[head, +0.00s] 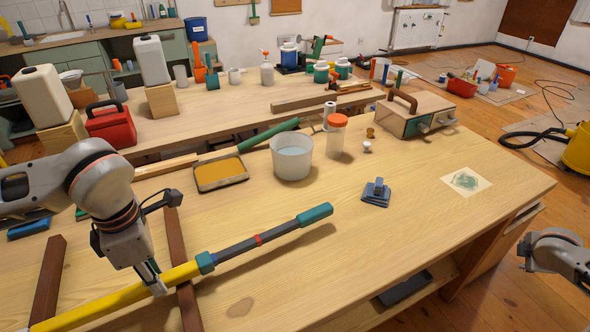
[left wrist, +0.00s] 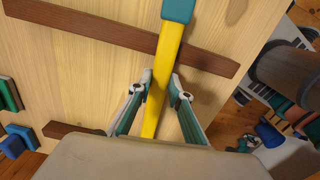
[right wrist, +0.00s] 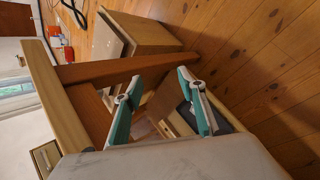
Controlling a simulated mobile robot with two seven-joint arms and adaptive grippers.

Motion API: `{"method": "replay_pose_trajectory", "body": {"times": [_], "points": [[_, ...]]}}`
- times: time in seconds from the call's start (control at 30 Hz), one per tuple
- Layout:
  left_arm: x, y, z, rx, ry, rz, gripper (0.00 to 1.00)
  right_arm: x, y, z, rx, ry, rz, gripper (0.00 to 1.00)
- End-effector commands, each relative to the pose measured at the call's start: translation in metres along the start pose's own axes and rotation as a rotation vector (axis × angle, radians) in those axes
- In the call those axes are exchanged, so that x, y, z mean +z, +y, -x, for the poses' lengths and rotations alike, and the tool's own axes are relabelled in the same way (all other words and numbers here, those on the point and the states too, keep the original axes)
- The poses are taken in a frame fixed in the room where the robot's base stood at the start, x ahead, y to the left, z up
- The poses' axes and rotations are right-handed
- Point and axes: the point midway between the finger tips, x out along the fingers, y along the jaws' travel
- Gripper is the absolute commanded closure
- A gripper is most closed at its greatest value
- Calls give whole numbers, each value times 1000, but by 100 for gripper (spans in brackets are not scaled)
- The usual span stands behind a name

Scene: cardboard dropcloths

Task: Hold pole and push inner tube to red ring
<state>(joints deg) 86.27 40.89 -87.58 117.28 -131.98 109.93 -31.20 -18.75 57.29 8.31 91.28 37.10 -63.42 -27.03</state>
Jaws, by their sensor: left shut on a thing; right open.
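The pole lies across the wooden table, resting over dark wooden strips (head: 177,255). Its outer tube (head: 120,298) is yellow, with a teal collar (head: 205,263) at its end. The dark grey inner tube (head: 236,249) sticks out of the collar, with a red ring (head: 258,240) partway along and a teal end grip (head: 315,215). My left gripper (head: 157,282) is shut on the yellow tube just left of the collar; the left wrist view shows its fingers on both sides of the yellow tube (left wrist: 171,62). My right gripper (right wrist: 163,100) is open and empty, off the table's right side.
A white bucket (head: 291,160), a tray of yellow-brown paint (head: 220,172) and an orange-lidded jar (head: 337,137) stand behind the pole. A blue block-like tool (head: 376,192) and a paint-marked paper (head: 466,182) lie to the right. The table's front right is clear.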

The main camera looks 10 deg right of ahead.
Motion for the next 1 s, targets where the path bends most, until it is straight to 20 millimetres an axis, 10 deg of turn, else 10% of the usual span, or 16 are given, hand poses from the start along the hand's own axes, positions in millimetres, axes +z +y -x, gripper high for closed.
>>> {"method": "replay_pose_trajectory", "body": {"times": [0.33,1.0], "points": [[0,0,0,1,0,0,100,73,141,30,46,-128,-295,60],[0,0,0,1,-1,0,100,34,276,90,-56,43,-1166,60]]}}
